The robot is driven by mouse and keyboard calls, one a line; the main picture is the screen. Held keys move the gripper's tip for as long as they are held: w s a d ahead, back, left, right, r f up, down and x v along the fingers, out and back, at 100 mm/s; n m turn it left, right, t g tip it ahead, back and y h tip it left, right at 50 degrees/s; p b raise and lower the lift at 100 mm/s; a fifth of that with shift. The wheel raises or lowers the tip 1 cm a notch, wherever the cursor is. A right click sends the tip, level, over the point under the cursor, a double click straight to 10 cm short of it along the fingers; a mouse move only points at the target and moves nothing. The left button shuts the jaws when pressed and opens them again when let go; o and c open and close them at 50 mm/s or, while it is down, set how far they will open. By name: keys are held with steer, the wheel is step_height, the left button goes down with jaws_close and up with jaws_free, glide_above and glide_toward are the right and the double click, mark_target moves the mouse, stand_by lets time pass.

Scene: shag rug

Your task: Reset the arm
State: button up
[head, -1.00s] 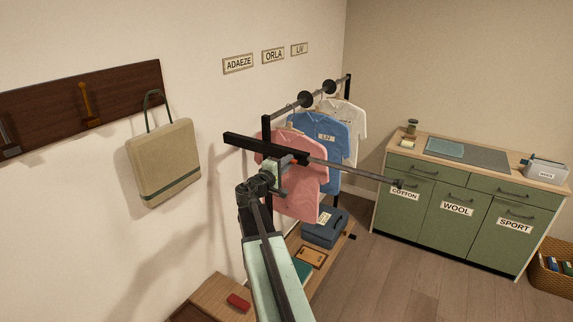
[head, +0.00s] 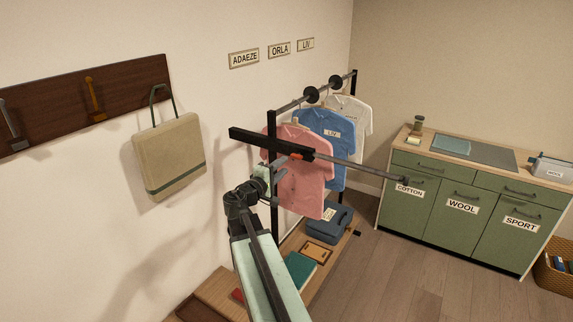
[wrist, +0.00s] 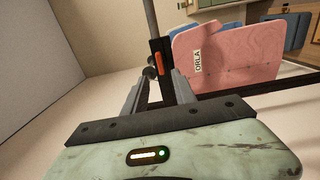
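My arm (head: 264,276) reaches forward from the bottom of the head view toward the clothes rack. My gripper (wrist: 157,82) shows two grey fingers standing apart in the wrist view, with no object clearly held between them. In the head view my gripper (head: 281,177) is in front of the rack's near post, close to the pink shirt (head: 306,170). A dark horizontal bar (head: 258,143) with an orange piece (head: 296,157) lies just beyond it; the orange piece also shows past the fingertips in the wrist view (wrist: 155,57). I cannot tell whether the fingers touch the bar.
A long rod (head: 360,171) sticks out right from the bar. Blue (head: 325,125) and white (head: 355,107) shirts hang behind. A beige bag (head: 168,157) hangs on the left wall. A low bench (head: 219,287) is below. A green cabinet (head: 455,203) stands right; floor before it is clear.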

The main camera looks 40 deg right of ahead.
steer(key=shift+d, duration=0.1)
steer(key=w+a+f+t+y+b, duration=0.1)
steer(key=w+a+f+y, duration=0.15)
steer(key=a+f, duration=0.45)
steer(key=w+a+f+t+y+b, duration=0.1)
steer(key=w+a+f+y, duration=0.2)
steer(key=a, duration=0.8)
steer(key=s+a+f+m+g+y, duration=0.1)
steer(key=s+a+f+g+y, duration=0.1)
steer(key=a, duration=0.7)
steer(key=s+a+f+m+g+y, duration=0.1)
steer(key=s+a+f+g+y, duration=0.1)
steer(key=s+a+f+y, duration=0.3)
steer(key=s+a+f+m+g+y+b, duration=0.1)
steer(key=s+a+f+y, duration=0.3)
steer(key=a+f, duration=0.6)
steer(key=a+g+y, duration=0.1)
steer(key=a, duration=0.3)
steer(key=shift+s, duration=0.25)
